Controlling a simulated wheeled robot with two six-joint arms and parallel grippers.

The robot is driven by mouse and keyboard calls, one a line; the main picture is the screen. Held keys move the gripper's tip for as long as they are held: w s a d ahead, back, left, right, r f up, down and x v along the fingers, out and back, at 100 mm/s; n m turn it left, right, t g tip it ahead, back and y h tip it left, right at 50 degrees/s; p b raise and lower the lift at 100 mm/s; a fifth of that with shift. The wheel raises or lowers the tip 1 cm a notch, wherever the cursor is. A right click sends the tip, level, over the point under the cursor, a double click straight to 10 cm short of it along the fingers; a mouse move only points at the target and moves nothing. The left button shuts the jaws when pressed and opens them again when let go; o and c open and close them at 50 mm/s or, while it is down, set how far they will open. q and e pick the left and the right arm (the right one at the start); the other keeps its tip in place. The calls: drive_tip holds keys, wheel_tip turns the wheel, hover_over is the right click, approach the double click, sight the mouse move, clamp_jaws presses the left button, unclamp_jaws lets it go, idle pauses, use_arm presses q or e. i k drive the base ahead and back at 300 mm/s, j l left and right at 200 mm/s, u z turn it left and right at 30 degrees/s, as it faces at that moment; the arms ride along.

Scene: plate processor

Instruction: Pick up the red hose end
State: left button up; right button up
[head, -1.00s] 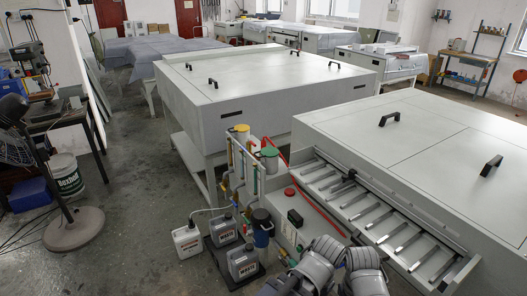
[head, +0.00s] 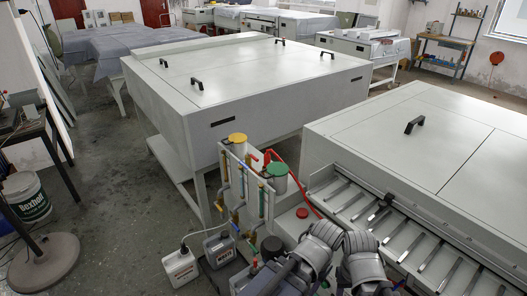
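The red hose (head: 306,187) arcs from the top of the pipe-and-valve stand (head: 251,190) down along the near side of the right-hand grey machine (head: 456,138). Its upper part is behind the green-capped cylinder (head: 276,172). A red piece shows beside that cylinder, but I cannot tell whether it is the loose hose end. The hose's lower end is hidden behind my arms. My two grey arms are folded at the bottom centre, in front of the stand and machine. I cannot make out either gripper's fingers, and nothing of mine touches the hose.
A white bucket (head: 28,196) and a round lamp base (head: 45,262) are at left. Floor between them is open.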

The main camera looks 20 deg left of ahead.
sight(267, 158)
drive_tip(key=i+j, duration=0.15)
drive_tip(key=j, duration=0.2)
drive_tip(key=i+j+z, duration=0.1)
drive_tip(key=j, duration=0.25)
drive_tip(key=i+j+z, duration=0.1)
drive_tip(key=j, duration=0.3)
drive_tip(key=i+j, duration=0.25)
drive_tip(key=i+j+z, duration=0.1)
drive_tip(key=j, duration=0.4)
